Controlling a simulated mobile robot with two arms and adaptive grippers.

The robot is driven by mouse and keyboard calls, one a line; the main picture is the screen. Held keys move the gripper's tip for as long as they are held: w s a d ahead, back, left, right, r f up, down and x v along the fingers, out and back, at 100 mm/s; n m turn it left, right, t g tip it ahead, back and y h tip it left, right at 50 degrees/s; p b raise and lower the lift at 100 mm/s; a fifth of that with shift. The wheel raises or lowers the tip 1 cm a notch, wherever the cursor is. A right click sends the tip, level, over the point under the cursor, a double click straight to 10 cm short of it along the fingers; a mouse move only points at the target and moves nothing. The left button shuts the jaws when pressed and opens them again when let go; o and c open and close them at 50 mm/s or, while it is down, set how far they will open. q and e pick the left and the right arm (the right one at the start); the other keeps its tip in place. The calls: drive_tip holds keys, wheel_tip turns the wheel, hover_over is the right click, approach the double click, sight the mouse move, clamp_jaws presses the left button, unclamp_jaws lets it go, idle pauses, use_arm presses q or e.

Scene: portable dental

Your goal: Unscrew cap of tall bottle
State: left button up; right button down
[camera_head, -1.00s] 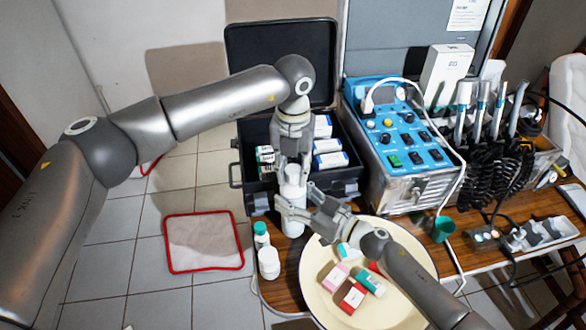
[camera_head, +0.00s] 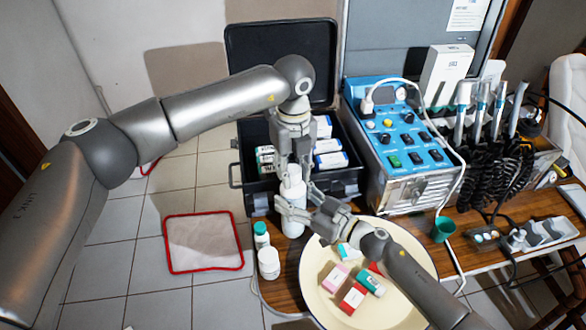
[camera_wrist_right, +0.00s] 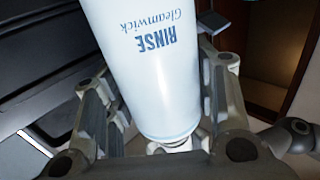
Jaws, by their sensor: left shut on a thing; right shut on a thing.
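The tall white bottle (camera_head: 292,226) stands upright at the table's left part, in front of the black case. My left gripper (camera_head: 294,167) comes down from above and is shut on the bottle's cap; its fingers hide most of the cap. My right gripper (camera_head: 296,206) reaches in from the lower right and is shut on the bottle's body, below the left gripper. In the right wrist view the bottle (camera_wrist_right: 150,75), printed "RINSE Gleamwick", appears upside down between the right gripper's fingers (camera_wrist_right: 155,100). The cap does not show clearly there.
Two small white bottles, one green-capped (camera_head: 261,235) and one white-capped (camera_head: 268,264), stand left of the tall bottle. A cream plate (camera_head: 420,262) with several small boxes lies to the right. The open black case (camera_head: 252,190) and blue dental unit (camera_head: 372,128) stand behind.

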sight(293, 169)
use_arm(q)
drive_tip(key=shift+r, duration=0.2)
use_arm(e)
drive_tip(key=shift+f, duration=0.1)
use_arm(q)
drive_tip(key=shift+r, duration=0.9)
drive_tip(key=shift+r, duration=0.1)
drive_tip(key=shift+r, duration=1.95)
use_arm(e)
drive_tip(key=c, duration=0.5)
unclamp_jaws()
